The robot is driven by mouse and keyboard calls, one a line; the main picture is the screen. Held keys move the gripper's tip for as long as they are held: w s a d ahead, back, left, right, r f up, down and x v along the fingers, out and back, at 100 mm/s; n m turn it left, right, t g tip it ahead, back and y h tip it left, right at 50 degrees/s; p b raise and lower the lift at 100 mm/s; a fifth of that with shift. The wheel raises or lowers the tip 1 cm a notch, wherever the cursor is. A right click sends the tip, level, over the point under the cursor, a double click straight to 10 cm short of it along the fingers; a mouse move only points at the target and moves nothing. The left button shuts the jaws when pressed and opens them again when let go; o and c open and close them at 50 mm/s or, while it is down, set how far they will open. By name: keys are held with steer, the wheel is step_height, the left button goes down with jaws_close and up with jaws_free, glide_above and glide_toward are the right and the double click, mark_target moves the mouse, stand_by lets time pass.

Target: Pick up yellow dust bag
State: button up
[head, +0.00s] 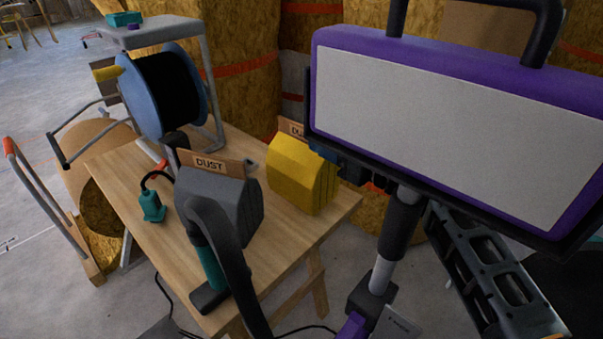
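The yellow dust bag (303,176) stands on the wooden workbench (283,238), near its right edge. It is a boxy yellow bag with a brown cardboard collar at its top, partly cut off from view by the purple work light. A grey dust bag (222,207) with a collar reading "DUST" is to its left and nearer, with a dark and teal tool in front of it. I cannot make out my gripper. Small dark blue and black parts (362,173) show under the light, right of the yellow bag, but I cannot tell what they belong to.
The large purple work light (432,122) on its stand fills the upper right. A blue cable reel (147,95) and a small teal plug-like item (152,206) are on the left of the bench. A slotted black structure (490,270) is at lower right. Wrapped yellowish stacks stand behind.

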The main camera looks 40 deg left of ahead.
steer(key=a, duration=0.2)
steer(key=a+b, duration=0.1)
steer(key=shift+w+a+f, duration=0.2)
steer(key=shift+a+f, duration=0.1)
steer(key=shift+a, duration=0.05)
steer(key=shift+w+a+r, duration=0.1)
steer(key=shift+a, duration=0.25)
steer(key=shift+c, duration=0.5)
jaws_close()
